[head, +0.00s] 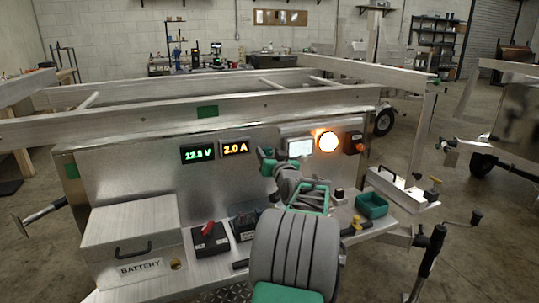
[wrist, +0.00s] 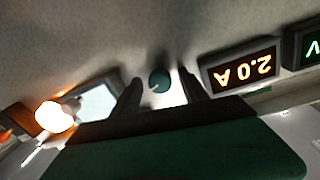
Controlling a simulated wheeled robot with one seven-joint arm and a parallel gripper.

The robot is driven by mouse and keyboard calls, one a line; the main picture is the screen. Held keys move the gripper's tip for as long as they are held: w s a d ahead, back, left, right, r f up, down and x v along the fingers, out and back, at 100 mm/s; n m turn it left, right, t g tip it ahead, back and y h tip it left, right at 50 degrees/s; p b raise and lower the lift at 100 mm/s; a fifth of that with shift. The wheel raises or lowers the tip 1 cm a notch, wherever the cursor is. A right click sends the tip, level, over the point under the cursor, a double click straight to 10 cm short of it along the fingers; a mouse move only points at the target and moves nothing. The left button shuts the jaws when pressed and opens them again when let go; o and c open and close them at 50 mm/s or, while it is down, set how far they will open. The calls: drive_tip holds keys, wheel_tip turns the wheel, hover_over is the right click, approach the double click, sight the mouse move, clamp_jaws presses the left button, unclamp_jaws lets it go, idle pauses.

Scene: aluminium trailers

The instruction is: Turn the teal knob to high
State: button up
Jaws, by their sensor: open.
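The teal knob (wrist: 159,80) is a small round knob on the metal panel, with a pale mark on its face, in the wrist view. My gripper (wrist: 161,90) is open, its two dark fingers standing on either side of the knob with a gap to each. No touch shows, and how deep the fingertips reach is hard to tell. In the head view my gripper (head: 267,158) is at the panel, right of the amber display, and hides the knob. Any setting labels around the knob are not readable.
An amber "2.0 A" display (head: 235,148) and a green voltage display (head: 198,154) sit left of my gripper. A white panel (head: 300,147) and a glowing orange lamp (head: 327,141) sit right.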

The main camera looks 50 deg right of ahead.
drive_tip(key=shift+c, duration=0.4)
clamp_jaws()
